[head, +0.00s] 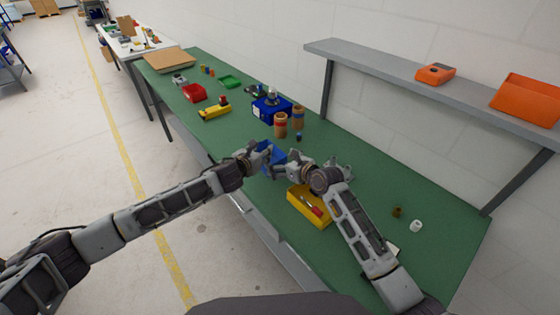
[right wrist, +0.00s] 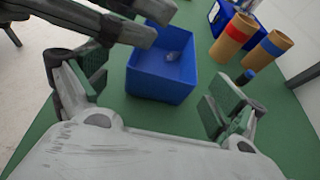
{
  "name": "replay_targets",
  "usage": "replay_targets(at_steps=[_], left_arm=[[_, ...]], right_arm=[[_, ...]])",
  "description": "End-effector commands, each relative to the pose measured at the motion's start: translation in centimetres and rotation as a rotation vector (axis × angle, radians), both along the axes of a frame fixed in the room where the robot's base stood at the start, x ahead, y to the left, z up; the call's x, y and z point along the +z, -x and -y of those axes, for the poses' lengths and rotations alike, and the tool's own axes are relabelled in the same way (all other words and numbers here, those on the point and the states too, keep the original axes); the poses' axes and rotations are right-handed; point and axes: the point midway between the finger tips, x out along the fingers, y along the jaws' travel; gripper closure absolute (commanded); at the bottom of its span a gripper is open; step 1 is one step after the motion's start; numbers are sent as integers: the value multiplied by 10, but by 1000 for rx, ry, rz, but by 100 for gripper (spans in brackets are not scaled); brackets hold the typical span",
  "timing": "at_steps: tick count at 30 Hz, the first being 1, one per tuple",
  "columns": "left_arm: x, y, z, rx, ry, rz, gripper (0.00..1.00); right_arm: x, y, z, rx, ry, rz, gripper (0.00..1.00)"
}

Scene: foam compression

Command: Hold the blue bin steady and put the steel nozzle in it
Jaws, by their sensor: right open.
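The blue bin (head: 270,157) stands on the green bench between my two grippers. It also shows in the right wrist view (right wrist: 165,92), upright and open at the top. A small pale grey-blue piece (right wrist: 172,56) lies inside on its floor; it may be the steel nozzle, but it is too small to be sure.
Two brown cylinders (head: 281,125) and another blue container (head: 268,109) stand behind the bin.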

Motion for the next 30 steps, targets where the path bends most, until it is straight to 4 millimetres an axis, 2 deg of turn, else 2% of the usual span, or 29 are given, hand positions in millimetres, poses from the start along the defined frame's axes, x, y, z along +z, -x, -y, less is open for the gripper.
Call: replay_targets(at_steps=[1,9,30], left_arm=[[-6,1,-2,3,-7,-7,60],[-6,0,-3,5,-8,-7,60],[-2,0,0,1,-2,-2,60]], right_arm=[[7,2,0,0,-9,9,0],[12,9,4,3,-10,12,0],[9,11,3,5,-6,5,0]])
